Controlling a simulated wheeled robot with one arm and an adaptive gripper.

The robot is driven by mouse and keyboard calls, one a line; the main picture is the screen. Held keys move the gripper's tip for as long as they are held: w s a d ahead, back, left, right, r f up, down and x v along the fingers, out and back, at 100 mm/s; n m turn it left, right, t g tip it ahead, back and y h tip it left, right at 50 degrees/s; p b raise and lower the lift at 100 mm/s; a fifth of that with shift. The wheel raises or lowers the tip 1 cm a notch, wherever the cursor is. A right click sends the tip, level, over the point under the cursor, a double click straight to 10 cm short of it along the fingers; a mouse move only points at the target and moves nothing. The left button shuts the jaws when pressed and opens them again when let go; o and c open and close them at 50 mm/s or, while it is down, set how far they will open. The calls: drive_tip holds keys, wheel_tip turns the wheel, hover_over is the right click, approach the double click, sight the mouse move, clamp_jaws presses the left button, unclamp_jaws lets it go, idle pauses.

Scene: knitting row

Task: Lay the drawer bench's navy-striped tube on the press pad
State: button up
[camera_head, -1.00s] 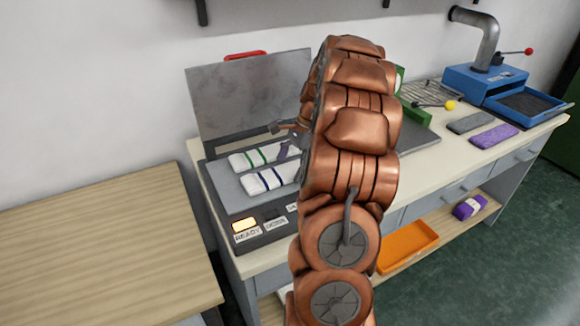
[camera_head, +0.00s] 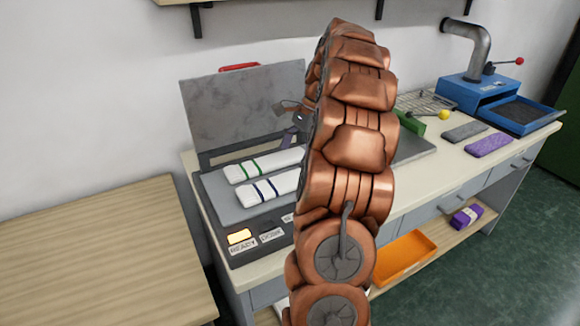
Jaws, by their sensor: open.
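The navy-striped tube (camera_head: 268,187), white with dark blue bands, lies on the grey press pad (camera_head: 221,205). Its right end is hidden behind my arm. A white green-striped tube (camera_head: 262,164) lies beside it, farther back on the same pad. My gripper (camera_head: 289,138) is open above the back right of the pad, clear of the navy-striped tube. It is small and partly hidden by my copper-coloured arm.
The press's grey lid (camera_head: 240,105) stands raised behind the pad. A lit READY lamp (camera_head: 239,236) is on its front panel. Grey (camera_head: 464,132) and purple (camera_head: 489,145) pieces lie to the right. An orange tray (camera_head: 402,258) sits on the lower shelf.

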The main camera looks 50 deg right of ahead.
drive_tip(key=shift+v, duration=2.4)
drive_tip(key=shift+a, duration=0.1)
drive_tip(key=s+a+n+g+h, duration=0.1)
drive_tip(key=s+a+n+g, duration=0.15)
drive_tip(key=a+n, duration=1.55)
drive_tip(key=s+a+f+n+h, duration=0.1)
drive_tip(key=s+a+f+n, duration=0.1)
drive_tip(key=s+a+f, duration=0.3)
drive_tip(key=s+a+f+n+h, duration=0.1)
drive_tip(key=s+a+f, duration=0.4)
drive_tip(key=s+a, duration=0.8)
drive_tip(key=shift+s+a+n+g+h, duration=0.4)
drive_tip(key=shift+s+h, duration=0.3)
drive_tip(key=shift+s, duration=0.15)
drive_tip(key=shift+r, duration=0.1)
